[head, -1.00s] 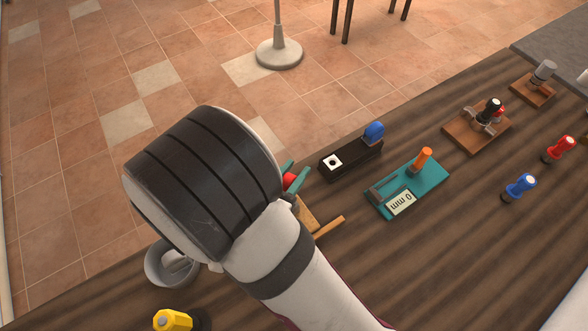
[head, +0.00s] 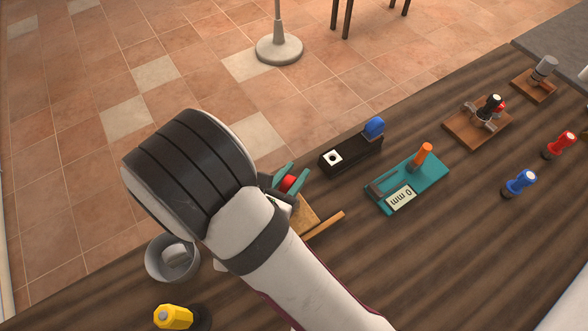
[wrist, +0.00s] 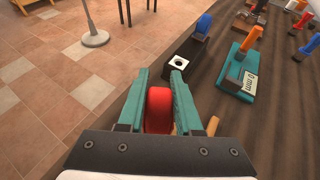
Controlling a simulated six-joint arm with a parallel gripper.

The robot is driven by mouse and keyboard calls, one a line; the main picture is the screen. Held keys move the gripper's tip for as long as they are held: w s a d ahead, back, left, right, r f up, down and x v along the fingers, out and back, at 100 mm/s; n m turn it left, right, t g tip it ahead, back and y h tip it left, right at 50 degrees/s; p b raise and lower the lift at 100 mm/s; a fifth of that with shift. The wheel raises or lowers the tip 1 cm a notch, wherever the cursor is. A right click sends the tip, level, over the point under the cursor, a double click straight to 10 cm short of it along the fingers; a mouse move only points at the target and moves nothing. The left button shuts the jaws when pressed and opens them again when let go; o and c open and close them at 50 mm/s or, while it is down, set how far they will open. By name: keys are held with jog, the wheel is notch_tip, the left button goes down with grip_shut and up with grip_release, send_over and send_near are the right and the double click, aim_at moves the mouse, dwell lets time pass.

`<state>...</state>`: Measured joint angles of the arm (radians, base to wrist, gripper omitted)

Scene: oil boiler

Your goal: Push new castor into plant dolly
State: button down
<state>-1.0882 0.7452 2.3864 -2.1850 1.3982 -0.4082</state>
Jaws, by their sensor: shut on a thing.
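My gripper (head: 291,178) has teal jaws on either side of a red rounded thing (head: 289,183), which looks like the castor's wheel. The wrist view shows the red thing (wrist: 158,108) between the jaws (wrist: 158,84), with its lower end hidden by the gripper body. A tan wooden piece (head: 306,218) with a wooden strip (head: 325,227) lies beneath and beside my gripper; it may be the plant dolly, but my arm hides most of it. I cannot tell whether the castor touches it.
A black block (head: 348,157) with a blue knob and a teal gauge board (head: 430,180) stand to the right. Farther right are wooden stands (head: 460,133) and blue and red handled tools (head: 519,184). A grey pot (head: 150,262) and yellow-topped thing (head: 174,316) stand left.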

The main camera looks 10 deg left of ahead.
jog(key=shift+f, duration=0.95)
jog(key=c, duration=0.5)
grip_release()
jog(key=shift+r, duration=0.1)
jog(key=v, duration=1.5)
jog(key=shift+s+r, duration=0.2)
jog(key=shift+s, duration=0.1)
